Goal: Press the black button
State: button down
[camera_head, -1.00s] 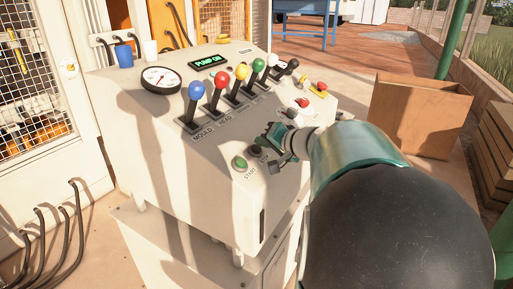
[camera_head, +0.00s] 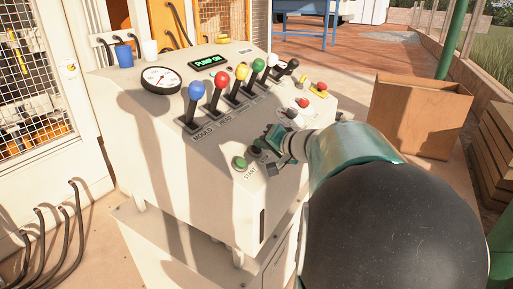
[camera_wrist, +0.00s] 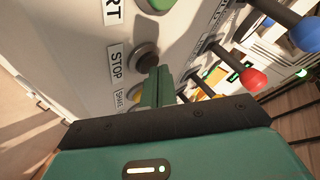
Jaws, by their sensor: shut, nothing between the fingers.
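The black button (camera_wrist: 146,56) sits beside the STOP label in the wrist view. In the head view a dark button (camera_head: 256,151) shows just right of the green START button (camera_head: 240,163), partly beside my gripper. My gripper (camera_wrist: 158,72) is shut and empty. Its closed fingertips are at the lower right edge of the black button in the wrist view; I cannot tell whether they touch it. In the head view my gripper (camera_head: 267,147) is low over the sloping panel, close to the button.
The press panel (camera_head: 200,150) carries levers with blue (camera_head: 197,89), red, yellow, green and white knobs above my gripper. A red button (camera_head: 303,102) and another dark button (camera_head: 291,113) lie farther up the panel's right side. A cardboard box (camera_head: 418,115) stands right.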

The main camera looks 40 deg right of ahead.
jog(key=shift+w+f, duration=0.1)
jog(key=shift+f, duration=0.1)
jog(key=shift+r, duration=0.15)
jog(key=shift+s+d+r, duration=0.1)
jog(key=shift+s+r, duration=0.3)
jog(key=shift+r, duration=0.35)
notch_tip(320, 180, up, 6)
jog(key=s, duration=0.2)
jog(key=shift+s+d+f, duration=0.15)
jog(key=shift+d+f, duration=0.1)
jog(key=shift+d, duration=0.15)
dwell(0.7)
